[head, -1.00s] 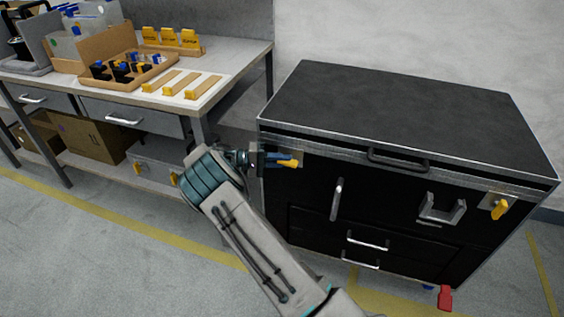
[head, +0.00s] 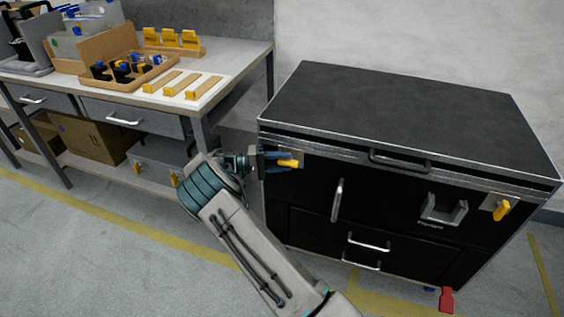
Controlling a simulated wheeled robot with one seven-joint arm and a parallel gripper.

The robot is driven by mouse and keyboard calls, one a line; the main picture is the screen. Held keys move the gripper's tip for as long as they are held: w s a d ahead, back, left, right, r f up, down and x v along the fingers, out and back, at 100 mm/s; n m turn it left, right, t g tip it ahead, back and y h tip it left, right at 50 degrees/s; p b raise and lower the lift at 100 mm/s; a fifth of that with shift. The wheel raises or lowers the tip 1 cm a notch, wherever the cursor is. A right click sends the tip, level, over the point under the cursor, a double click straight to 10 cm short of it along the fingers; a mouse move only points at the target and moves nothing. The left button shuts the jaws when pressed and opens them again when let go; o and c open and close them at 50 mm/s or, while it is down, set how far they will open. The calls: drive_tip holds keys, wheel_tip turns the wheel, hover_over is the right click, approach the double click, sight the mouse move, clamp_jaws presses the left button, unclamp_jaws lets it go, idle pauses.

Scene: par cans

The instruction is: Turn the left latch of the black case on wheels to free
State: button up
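The black case (head: 400,115) on wheels stands at the right, its lid down. Its left latch is a yellow lever (head: 289,163) on a pale plate near the front's upper left corner; the lever lies about level, its tip to the right. My gripper (head: 280,159) is at this latch, its dark fingers around or right beside the lever. The fingers are small and partly hidden, so I cannot tell whether they grip it. The right latch, a yellow lever (head: 501,209), is tilted on its plate near the front's right edge.
A workbench (head: 235,75) with trays and yellow-ended wooden pieces stands at the left, close to my arm. The case front has a lid handle (head: 400,162), a grey bracket (head: 443,209) and drawer handles. A red pedal (head: 446,299) is low at the right.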

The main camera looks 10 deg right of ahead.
drive_tip(key=w+a+b, duration=0.1)
drive_tip(key=a, duration=1.2)
drive_tip(key=shift+w+a+f, duration=0.15)
drive_tip(key=shift+w+a, duration=0.2)
drive_tip(key=shift+w, duration=0.05)
